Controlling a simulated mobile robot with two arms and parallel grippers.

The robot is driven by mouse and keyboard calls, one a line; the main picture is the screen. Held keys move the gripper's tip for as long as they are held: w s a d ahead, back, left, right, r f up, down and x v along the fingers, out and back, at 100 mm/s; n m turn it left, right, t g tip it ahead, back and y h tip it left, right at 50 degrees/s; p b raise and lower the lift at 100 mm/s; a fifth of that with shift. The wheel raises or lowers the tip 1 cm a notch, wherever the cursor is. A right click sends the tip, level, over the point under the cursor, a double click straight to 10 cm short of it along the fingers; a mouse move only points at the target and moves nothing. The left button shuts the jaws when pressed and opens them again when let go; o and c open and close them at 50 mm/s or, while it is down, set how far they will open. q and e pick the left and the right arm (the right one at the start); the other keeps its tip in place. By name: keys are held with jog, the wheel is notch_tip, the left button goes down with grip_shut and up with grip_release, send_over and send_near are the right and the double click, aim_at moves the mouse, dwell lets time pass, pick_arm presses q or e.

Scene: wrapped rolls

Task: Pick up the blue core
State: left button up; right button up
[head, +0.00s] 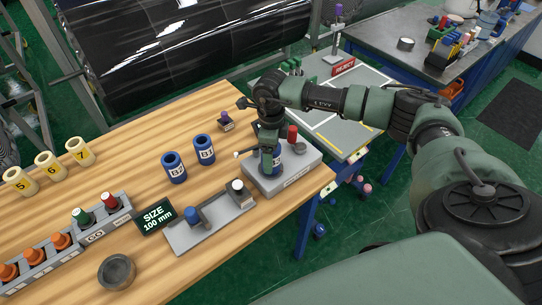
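Two blue cores stand upright on the wooden table, one (174,168) left of the other (204,150), with white lettering and open tops. My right gripper (270,155) points down over a grey device (284,179) near the table's right edge. A blue part (277,158) shows at its fingers; it looks like another blue core on the device, mostly hidden by the gripper. I cannot tell whether the fingers are closed on it. My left gripper is not in view.
A grey tray (210,231) with a blue-topped piece and a black size sign (154,216) lie in front. Yellow numbered cores (50,165) stand at left, above a rack (66,243) of coloured pieces. A metal ring (117,271) lies front left.

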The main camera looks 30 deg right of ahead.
jog(key=c, duration=1.4)
jog(key=shift+w+r, duration=0.1)
jog(key=shift+r, duration=0.4)
jog(key=shift+r+b, duration=3)
jog(key=shift+r, duration=6.55)
